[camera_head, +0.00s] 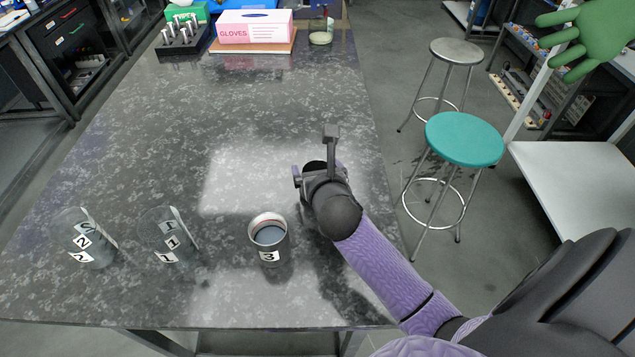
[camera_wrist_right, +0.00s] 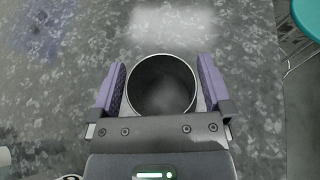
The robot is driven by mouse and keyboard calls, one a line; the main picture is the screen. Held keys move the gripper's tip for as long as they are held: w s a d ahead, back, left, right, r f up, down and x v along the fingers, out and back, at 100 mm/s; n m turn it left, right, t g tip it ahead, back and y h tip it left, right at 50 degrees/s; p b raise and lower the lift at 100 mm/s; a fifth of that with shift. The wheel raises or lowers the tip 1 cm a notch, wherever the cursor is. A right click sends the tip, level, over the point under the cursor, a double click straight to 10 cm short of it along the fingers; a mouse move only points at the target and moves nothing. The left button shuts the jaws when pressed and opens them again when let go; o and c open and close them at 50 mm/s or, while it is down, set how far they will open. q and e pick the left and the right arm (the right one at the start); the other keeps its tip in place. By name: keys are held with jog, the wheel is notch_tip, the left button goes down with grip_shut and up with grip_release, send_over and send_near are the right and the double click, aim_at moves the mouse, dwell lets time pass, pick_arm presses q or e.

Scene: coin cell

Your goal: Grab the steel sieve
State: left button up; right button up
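A round, dark, hollow vessel with a thin bright rim, likely the steel sieve (camera_wrist_right: 162,86), stands between my right gripper's two purple finger pads in the right wrist view. In the head view my right gripper (camera_head: 312,172) hides most of it. The right gripper, also in the wrist view (camera_wrist_right: 162,85), has its fingers spread wide, one on each side of the vessel. Narrow gaps seem to show between pads and rim; firm contact cannot be seen. My left gripper is not in view.
A cup marked 3 (camera_head: 269,257) with grey content stands left of the right gripper. Clear beakers marked 1 (camera_head: 165,235) and 2 (camera_head: 82,240) stand further left. A glove box (camera_head: 254,27) and a vial rack (camera_head: 183,40) are at the back. The middle of the table (camera_head: 200,110) is clear.

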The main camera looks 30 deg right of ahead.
jog(key=c, duration=1)
